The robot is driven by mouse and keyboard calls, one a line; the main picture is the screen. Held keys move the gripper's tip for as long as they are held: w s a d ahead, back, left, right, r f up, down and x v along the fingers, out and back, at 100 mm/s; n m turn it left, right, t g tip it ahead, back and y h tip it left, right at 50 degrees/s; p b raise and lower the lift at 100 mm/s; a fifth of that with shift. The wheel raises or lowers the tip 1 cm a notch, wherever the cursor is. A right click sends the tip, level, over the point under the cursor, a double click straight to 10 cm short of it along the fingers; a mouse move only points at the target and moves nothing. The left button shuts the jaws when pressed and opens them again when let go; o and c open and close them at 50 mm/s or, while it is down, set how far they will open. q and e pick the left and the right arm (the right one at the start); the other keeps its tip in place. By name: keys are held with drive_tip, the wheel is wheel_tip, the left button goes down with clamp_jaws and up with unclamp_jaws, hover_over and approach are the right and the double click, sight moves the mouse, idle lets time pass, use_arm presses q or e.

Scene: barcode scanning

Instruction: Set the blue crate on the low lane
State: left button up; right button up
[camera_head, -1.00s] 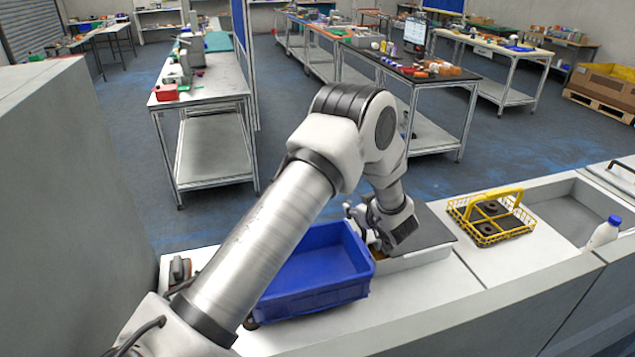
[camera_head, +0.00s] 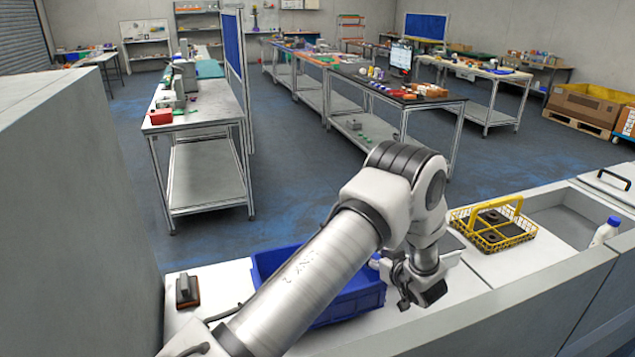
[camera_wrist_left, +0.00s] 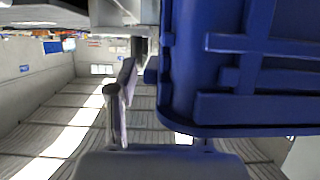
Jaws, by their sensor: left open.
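The blue crate (camera_head: 352,303) stands on the white counter in the head view, partly hidden behind my left arm. Its inside is mostly covered by the arm. My left gripper (camera_head: 408,298) is open at the crate's right end, close to its rim. In the left wrist view the crate's ribbed blue wall (camera_wrist_left: 215,85) fills the right side, with one finger (camera_wrist_left: 120,100) beside it. The other finger is hidden, so I cannot tell whether the wall is between the fingers. I cannot pick out the low lane for certain. My right gripper is not in view.
A brown-based block with a handle (camera_head: 186,291) lies left of the crate. A yellow wire basket (camera_head: 490,237) holding dark parts stands to the right, beside a grey sink-like recess (camera_head: 570,222) and a white bottle with a blue cap (camera_head: 606,231). A grey wall (camera_head: 80,220) rises at left.

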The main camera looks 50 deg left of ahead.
use_arm(q)
drive_tip(key=shift+w+a+f, duration=0.15)
drive_tip(key=shift+a+f, duration=0.2)
drive_tip(key=shift+a, duration=0.15)
drive_tip(key=shift+w+a+f, duration=0.1)
drive_tip(key=shift+w, duration=0.2)
drive_tip(key=c, duration=0.8)
drive_tip(key=shift+s+r, duration=0.15)
drive_tip(key=shift+r, duration=0.05)
clamp_jaws()
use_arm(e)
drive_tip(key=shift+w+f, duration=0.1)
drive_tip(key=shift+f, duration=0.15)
use_arm(q)
drive_tip(key=shift+f, duration=0.1)
